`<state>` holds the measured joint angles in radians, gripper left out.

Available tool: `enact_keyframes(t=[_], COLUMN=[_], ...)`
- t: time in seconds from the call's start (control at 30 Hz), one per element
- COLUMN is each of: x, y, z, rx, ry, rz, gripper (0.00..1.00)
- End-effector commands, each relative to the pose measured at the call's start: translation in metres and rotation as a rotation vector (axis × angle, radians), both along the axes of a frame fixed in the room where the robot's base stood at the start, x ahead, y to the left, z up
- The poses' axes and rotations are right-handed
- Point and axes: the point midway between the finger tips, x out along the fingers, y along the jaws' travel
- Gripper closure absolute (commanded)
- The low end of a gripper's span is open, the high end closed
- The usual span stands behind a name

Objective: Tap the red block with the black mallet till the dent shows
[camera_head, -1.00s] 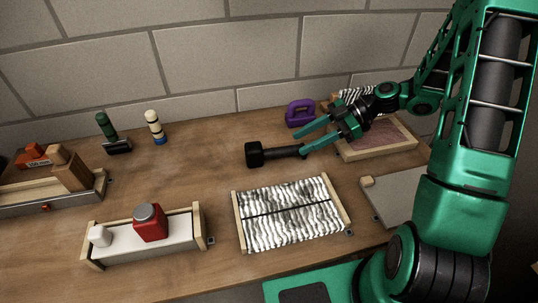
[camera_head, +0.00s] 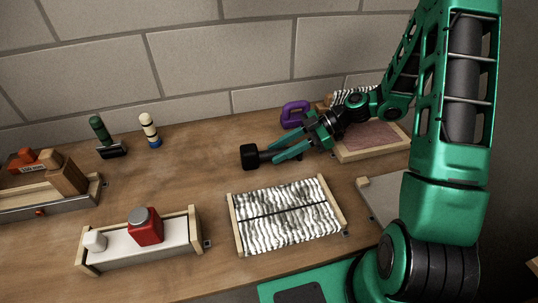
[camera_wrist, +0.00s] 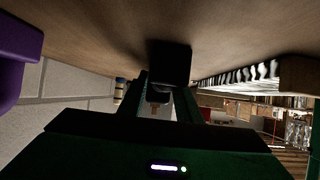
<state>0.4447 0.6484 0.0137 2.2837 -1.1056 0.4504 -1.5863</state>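The black mallet lies on the wooden bench, its head (camera_head: 249,156) to the left and its handle running right between my gripper's fingers. My gripper (camera_head: 271,153) is low over the bench with its fingers apart, one on each side of the handle. In the wrist view, the mallet head (camera_wrist: 168,62) is just beyond the fingertips, and the handle (camera_wrist: 158,94) lies between the fingers with gaps visible. A red block (camera_head: 146,229) with a round grey top stands in a pale tray (camera_head: 175,236) with wooden ends, at the front left.
A striped ridged panel (camera_head: 285,215) lies right of the tray. A purple handled object (camera_head: 294,114) stands behind my gripper. Green (camera_head: 100,128) and cream (camera_head: 149,128) upright tools stand at the back.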

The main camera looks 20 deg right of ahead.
Motion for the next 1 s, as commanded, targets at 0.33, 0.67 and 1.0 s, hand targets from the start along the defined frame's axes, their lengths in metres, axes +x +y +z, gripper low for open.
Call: enact_keyframes(t=[0.33, 0.67, 1.0], x=[0.001, 0.002, 0.001], y=[-0.010, -0.012, -0.008], z=[0.000, 0.008, 0.020], rx=[0.000, 0.001, 0.001], ry=[0.000, -0.001, -0.001], rz=[-0.016, -0.019, -0.013], gripper=[1.00, 1.00, 1.00])
